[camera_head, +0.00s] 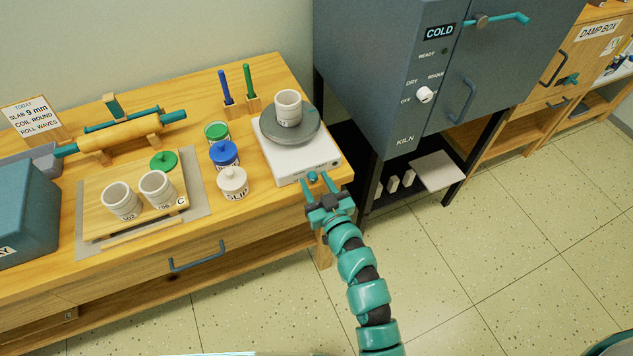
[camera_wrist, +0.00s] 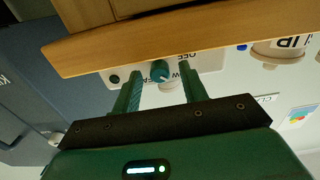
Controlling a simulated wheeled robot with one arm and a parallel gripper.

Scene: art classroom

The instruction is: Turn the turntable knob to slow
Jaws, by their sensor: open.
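The turntable (camera_head: 290,162) is a white box with a grey round wheel on top, at the right end of the wooden workbench. A light cup (camera_head: 288,107) stands on the wheel. The teal knob (camera_head: 312,176) is on the turntable's front face; it also shows in the wrist view (camera_wrist: 160,71), with upside-down, partly hidden lettering beside it, "OFF" among it. My gripper (camera_head: 317,183) is open in front of that face. In the wrist view its two fingers stand either side of the knob, with visible gaps. I cannot tell the knob's setting or how deep the fingers reach.
The wooden workbench edge (camera_wrist: 150,45) runs close to my fingers. The grey kiln (camera_head: 385,75) stands close on the right. The floor in front is clear.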

